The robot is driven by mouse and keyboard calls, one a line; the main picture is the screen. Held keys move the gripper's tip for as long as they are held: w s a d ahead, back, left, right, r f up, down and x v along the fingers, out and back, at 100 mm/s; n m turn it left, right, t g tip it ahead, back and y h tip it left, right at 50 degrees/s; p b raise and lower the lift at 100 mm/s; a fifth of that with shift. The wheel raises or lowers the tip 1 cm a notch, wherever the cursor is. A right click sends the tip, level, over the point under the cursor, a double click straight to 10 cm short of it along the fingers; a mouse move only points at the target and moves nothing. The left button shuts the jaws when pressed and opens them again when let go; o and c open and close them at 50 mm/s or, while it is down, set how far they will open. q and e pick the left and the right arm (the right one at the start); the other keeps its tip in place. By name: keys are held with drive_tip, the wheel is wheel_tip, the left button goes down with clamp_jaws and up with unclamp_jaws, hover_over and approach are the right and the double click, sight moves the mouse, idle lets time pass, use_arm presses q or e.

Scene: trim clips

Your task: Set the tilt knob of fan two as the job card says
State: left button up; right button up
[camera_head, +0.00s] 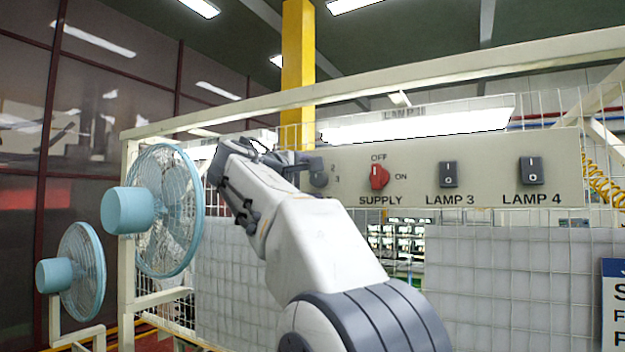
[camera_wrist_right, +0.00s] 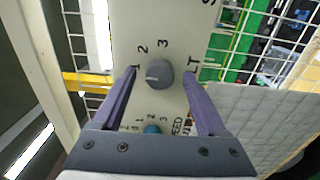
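In the right wrist view a round grey knob (camera_wrist_right: 159,74) sits on the cream panel with 1, 2 and 3 around it. A pale mark on it points left, roughly toward the 1. A letter T shows beside it; the rest of that label is hidden by a finger. My right gripper (camera_wrist_right: 160,73) is open, one finger on each side of the knob with gaps. In the head view my right gripper (camera_head: 301,163) is at the panel's left part, beside a grey knob (camera_head: 318,172). The job card (camera_head: 613,290) is cut off at the right edge. My left gripper is not in view.
A teal knob (camera_wrist_right: 152,128) marked with speed numbers lies between the finger bases. The red supply switch (camera_head: 379,177), lamp 3 switch (camera_head: 448,174) and lamp 4 switch (camera_head: 532,170) are along the panel. Two blue fans (camera_head: 165,210) (camera_head: 82,270) stand at the left.

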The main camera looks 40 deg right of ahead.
drive_tip(key=b+v, duration=0.3)
drive_tip(key=v, duration=0.7)
drive_tip(key=shift+a+b, duration=0.25)
drive_tip(key=shift+b, duration=0.05)
drive_tip(key=w+a+f+n+y+b, duration=0.15)
drive_tip(key=a+f+y, duration=0.35)
drive_tip(key=f, duration=0.5)
drive_tip(key=w+a+f+n+t+y+p, duration=0.1)
drive_tip(key=a+f+n+y, duration=0.1)
drive_tip(key=a+f, duration=0.6)
drive_tip(key=w+a+f+n+y+b, duration=0.15)
drive_tip(key=a+f+y, duration=0.25)
drive_tip(key=f, duration=0.8)
drive_tip(key=s+a+f+g+y, duration=0.2)
drive_tip(key=s+a+f, duration=0.25)
drive_tip(key=f, duration=0.25)
drive_tip(key=s+a+f+g+y, duration=0.1)
drive_tip(key=s+a+f+y, duration=0.15)
drive_tip(key=s+f, duration=0.4)
drive_tip(key=s+a+f+m+g+y+b, duration=0.1)
drive_tip(key=s+f+g, duration=0.4)
drive_tip(key=s+f, duration=1)
drive_tip(key=s+a+m+y, duration=0.1)
drive_tip(key=a, duration=0.1)
drive_tip(key=shift+s+a+f+m, duration=0.3)
drive_tip(key=shift+s+a, duration=0.05)
drive_tip(key=shift+a, duration=0.05)
